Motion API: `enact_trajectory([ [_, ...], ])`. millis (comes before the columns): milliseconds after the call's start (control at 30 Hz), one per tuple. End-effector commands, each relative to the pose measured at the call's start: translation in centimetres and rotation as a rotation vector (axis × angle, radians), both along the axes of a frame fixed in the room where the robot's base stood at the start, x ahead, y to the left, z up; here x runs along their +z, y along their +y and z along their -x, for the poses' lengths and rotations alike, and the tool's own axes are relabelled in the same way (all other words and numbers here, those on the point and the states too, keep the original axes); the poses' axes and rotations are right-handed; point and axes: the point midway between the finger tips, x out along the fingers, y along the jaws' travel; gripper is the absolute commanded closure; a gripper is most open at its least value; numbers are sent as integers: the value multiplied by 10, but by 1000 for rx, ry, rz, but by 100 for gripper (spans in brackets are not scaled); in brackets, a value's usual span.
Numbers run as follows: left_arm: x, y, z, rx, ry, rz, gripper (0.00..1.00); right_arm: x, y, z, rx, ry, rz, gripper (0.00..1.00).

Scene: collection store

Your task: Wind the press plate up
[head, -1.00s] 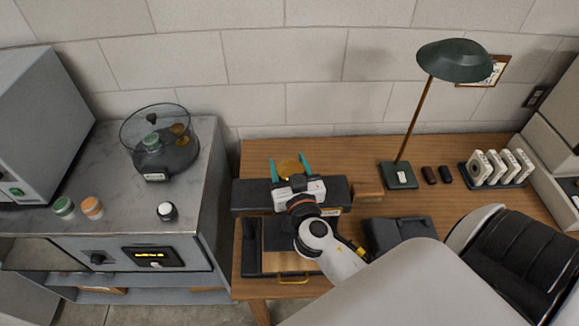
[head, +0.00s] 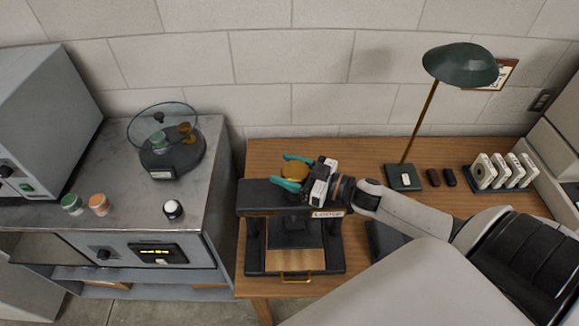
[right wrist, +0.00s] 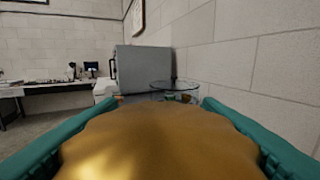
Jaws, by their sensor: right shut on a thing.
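The press (head: 255,197) is a black frame with a thick crossbeam and a small label on its right end. A scalloped brass knob (head: 296,172) sits on top of it. My right gripper (head: 282,169) reaches in from the right and is shut on the knob, with teal fingers on opposite sides. The knob fills the lower right wrist view (right wrist: 160,145) between both fingers. Under the beam, a dark block that looks like the press plate (head: 292,234) shows above a wooden board (head: 288,262). The gap between them cannot be judged. My left gripper is out of view.
A green desk lamp (head: 404,178), two small dark items and a rack of white pieces stand right on the wooden table (head: 350,155). The wall is close behind.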

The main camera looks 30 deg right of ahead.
Motion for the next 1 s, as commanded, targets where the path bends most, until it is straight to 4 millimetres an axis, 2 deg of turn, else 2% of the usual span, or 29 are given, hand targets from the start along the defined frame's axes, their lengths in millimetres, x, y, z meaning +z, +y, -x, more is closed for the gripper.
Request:
enact_trajectory([
  [267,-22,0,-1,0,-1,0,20,-4,2,1,266,-3,9,64],
  [700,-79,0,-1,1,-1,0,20,-6,6,7,674,-6,6,64],
  [1000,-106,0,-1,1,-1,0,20,-4,8,12,895,-4,3,64],
])
